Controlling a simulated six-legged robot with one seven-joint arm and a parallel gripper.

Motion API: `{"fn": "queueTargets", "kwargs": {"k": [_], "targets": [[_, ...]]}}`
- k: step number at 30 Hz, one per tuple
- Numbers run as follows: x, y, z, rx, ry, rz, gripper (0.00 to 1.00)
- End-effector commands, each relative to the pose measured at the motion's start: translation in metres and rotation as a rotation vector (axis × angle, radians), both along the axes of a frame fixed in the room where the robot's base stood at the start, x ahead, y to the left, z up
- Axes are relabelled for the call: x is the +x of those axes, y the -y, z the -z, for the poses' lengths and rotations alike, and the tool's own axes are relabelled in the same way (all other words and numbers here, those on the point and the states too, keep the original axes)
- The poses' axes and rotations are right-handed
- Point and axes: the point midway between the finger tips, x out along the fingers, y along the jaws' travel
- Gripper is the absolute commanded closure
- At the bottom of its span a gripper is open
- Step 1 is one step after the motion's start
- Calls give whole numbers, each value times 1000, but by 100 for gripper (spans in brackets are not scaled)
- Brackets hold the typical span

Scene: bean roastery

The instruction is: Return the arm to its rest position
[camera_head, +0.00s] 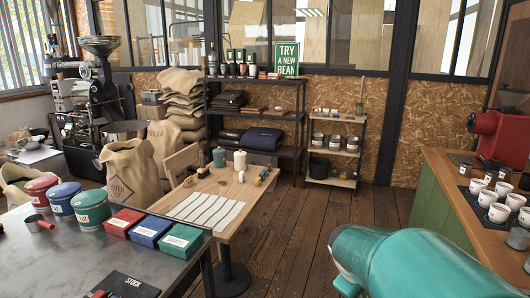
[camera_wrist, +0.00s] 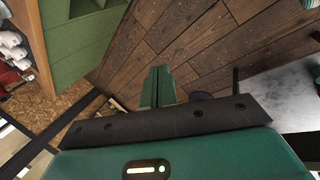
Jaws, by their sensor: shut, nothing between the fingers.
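My gripper (camera_wrist: 158,86) shows in the wrist view as two green fingers side by side, shut and empty. It is over the brown plank floor (camera_wrist: 190,35), with no object touching the fingertips. In the head view my teal arm (camera_head: 410,262) fills the lower right corner, over the floor and beside the wooden counter. My gripper cannot be made out in the head view.
The counter (camera_head: 455,185) on the right holds white cups (camera_head: 487,197) and a red machine (camera_head: 497,135). A grey table (camera_head: 60,250) with tins and boxes stands at left, a wooden table (camera_head: 235,190) behind it. Floor (camera_head: 310,235) between is clear.

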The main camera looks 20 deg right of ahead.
Motion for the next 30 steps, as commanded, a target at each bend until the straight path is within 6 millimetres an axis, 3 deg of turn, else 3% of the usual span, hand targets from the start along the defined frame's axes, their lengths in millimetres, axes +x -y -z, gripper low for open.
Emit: {"fn": "queueTargets", "kwargs": {"k": [1, 7, 12, 15, 18, 21, 30], "targets": [[7, -27, -13, 25, 60, 3, 100], [11, -131, -51, 176, 255, 41, 100], [-6, -213, -75, 331, 375, 58, 100], [-19, -249, -84, 410, 415, 65, 100], [-30, -270, -89, 462, 434, 69, 100], [-34, -278, -90, 484, 441, 73, 100], [-34, -278, -90, 485, 440, 75, 100]]}}
